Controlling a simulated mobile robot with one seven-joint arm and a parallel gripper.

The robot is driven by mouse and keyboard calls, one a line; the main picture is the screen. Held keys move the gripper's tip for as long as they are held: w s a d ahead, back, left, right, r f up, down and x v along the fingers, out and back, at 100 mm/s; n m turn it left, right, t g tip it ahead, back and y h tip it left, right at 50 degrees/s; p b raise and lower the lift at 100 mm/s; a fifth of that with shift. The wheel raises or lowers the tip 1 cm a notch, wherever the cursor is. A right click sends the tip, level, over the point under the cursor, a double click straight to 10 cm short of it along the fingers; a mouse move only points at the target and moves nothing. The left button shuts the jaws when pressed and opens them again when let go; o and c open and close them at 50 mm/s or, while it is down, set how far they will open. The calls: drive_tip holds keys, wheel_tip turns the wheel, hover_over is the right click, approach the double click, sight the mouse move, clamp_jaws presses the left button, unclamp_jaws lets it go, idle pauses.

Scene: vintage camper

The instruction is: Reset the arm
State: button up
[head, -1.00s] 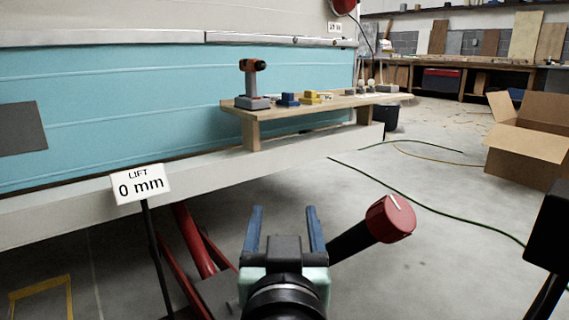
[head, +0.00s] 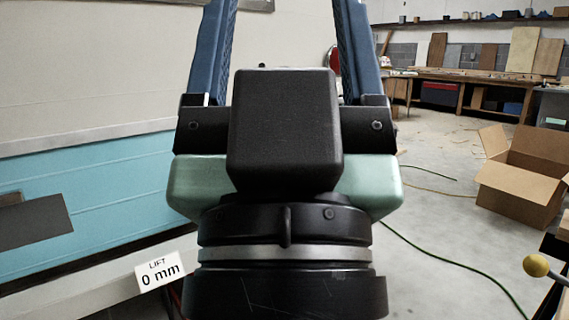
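My gripper (head: 288,12) is large and close in the middle of the head view, with its two blue fingers pointing up. The fingers are spread wide apart, and nothing shows between them except the cream camper wall behind. The fingertips run out of the top of the picture. My gripper and wrist hide the middle of the scene, including the place where the wooden shelf with the drill stood in the earlier frame.
The camper's blue side panel (head: 110,200) is at left, with a "LIFT 0 mm" sign (head: 160,271) below it. An open cardboard box (head: 520,190) sits on the floor at right. A workbench (head: 480,83) stands far back. A green cable (head: 440,262) crosses the floor.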

wheel_tip(320, 180, up, 36)
drive_tip(key=p, duration=3.3)
drive_tip(key=shift+f, duration=0.25)
drive_tip(key=shift+w+f, duration=0.1)
drive_tip(key=shift+f, duration=0.05)
